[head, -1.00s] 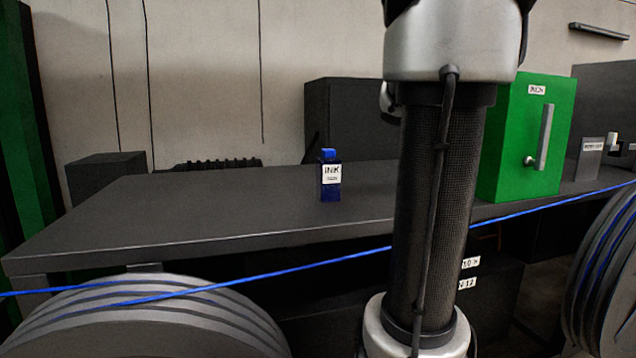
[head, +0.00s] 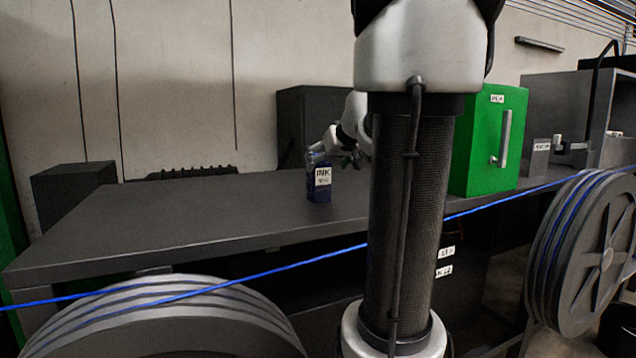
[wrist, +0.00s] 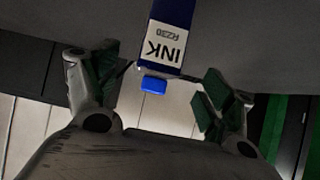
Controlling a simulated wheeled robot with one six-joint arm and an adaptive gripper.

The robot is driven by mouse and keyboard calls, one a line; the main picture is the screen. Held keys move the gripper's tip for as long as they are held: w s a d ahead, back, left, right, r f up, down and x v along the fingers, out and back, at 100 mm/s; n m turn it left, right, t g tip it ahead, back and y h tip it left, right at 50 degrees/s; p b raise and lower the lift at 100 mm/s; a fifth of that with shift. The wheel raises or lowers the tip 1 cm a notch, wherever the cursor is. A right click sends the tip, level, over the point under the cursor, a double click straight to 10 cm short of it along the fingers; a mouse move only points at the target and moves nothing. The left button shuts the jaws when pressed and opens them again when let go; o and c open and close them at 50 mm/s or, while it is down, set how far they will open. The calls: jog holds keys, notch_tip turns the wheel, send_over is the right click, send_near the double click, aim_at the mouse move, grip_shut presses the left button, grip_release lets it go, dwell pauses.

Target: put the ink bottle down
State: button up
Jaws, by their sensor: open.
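The ink bottle (head: 319,182) is dark blue with a white INK label and stands upright on the dark table (head: 130,215). In the wrist view the bottle (wrist: 168,38) shows upside down, with its bright blue cap toward me. My gripper (head: 330,154) is at the bottle's top in the head view and partly hides the cap. In the wrist view my gripper (wrist: 165,72) is open, its green-padded fingers spread to either side of the cap with gaps on both sides. Part of my arm is hidden behind a column of mine.
A blue cable (head: 270,270) runs across in front of the table between a grey reel (head: 160,320) and another reel (head: 575,250). A green cabinet (head: 485,140) stands to the right and a dark box (head: 305,115) behind the bottle.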

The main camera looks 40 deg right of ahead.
aim_at(319, 172)
jog(key=shift+a+x, duration=0.2)
jog(key=shift+x, duration=0.8)
jog(key=x, duration=0.6)
jog(key=shift+s+d+f, duration=0.15)
jog(key=shift+s+f, duration=0.1)
jog(key=shift+c, duration=0.4)
jog(key=shift+r, duration=0.1)
jog(key=c, duration=1.4)
jog(key=shift+r, duration=0.15)
jog(key=shift+c, duration=0.2)
notch_tip(319, 172, up, 10)
jog(key=shift+f, duration=0.15)
